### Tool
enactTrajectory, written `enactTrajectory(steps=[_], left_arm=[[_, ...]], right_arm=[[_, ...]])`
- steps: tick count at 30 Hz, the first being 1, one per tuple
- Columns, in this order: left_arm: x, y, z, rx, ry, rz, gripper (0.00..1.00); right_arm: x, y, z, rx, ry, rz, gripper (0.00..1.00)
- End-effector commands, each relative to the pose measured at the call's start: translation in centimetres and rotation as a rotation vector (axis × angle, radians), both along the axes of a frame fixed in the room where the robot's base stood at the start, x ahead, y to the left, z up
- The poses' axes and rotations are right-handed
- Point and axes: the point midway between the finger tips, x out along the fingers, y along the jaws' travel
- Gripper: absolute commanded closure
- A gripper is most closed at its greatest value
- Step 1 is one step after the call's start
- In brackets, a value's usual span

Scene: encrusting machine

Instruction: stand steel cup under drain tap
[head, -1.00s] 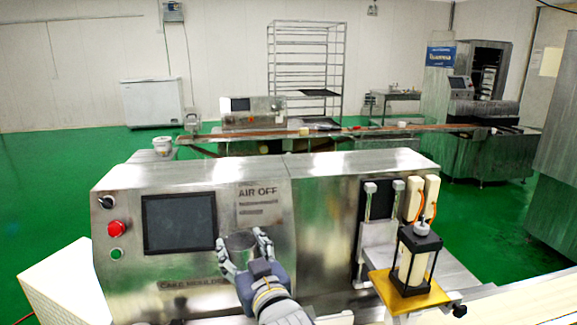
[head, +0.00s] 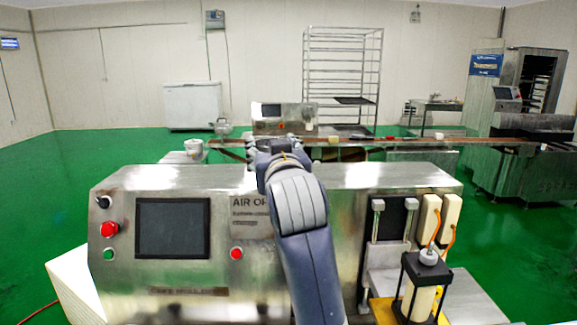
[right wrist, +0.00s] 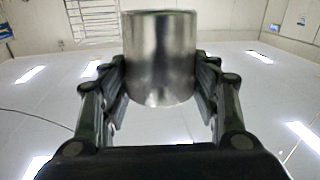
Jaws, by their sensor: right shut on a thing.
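The steel cup (right wrist: 160,58) is held between the fingers of my right gripper (right wrist: 160,85) in the right wrist view, with ceiling and wall behind it. In the head view my right gripper (head: 277,148) is raised at the top edge of the machine, and the cup is hidden there or cannot be told apart from the gripper. I cannot make out the drain tap in the current views. My left gripper is not in view.
The steel machine (head: 330,235) fills the front, with a screen (head: 172,228) and a red knob (head: 109,229). At its right stands a black-framed clear cylinder (head: 424,285) on a yellow plate (head: 384,310). Another machine (head: 284,117) and a rack (head: 342,75) stand behind.

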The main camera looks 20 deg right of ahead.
Motion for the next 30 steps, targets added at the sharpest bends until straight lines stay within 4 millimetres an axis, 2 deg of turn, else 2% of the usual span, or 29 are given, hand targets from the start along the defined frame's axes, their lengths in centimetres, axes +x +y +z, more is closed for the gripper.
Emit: enactTrajectory(steps=[9,15,18,23,30], left_arm=[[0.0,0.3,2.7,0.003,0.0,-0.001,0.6],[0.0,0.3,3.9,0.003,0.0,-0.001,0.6],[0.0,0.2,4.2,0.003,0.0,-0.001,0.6],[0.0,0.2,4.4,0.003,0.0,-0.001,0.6],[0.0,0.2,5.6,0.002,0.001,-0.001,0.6]], right_arm=[[6.9,-4.8,-0.4,-0.002,0.004,-0.004,0.73],[10.6,-7.2,-0.9,0.0,0.002,-0.002,0.73],[11.7,-7.8,-1.1,0.0,0.002,-0.001,0.73],[12.3,-8.2,-1.6,0.001,0.002,0.0,0.73],[12.3,-8.2,-4.3,0.001,0.002,0.001,0.73]])
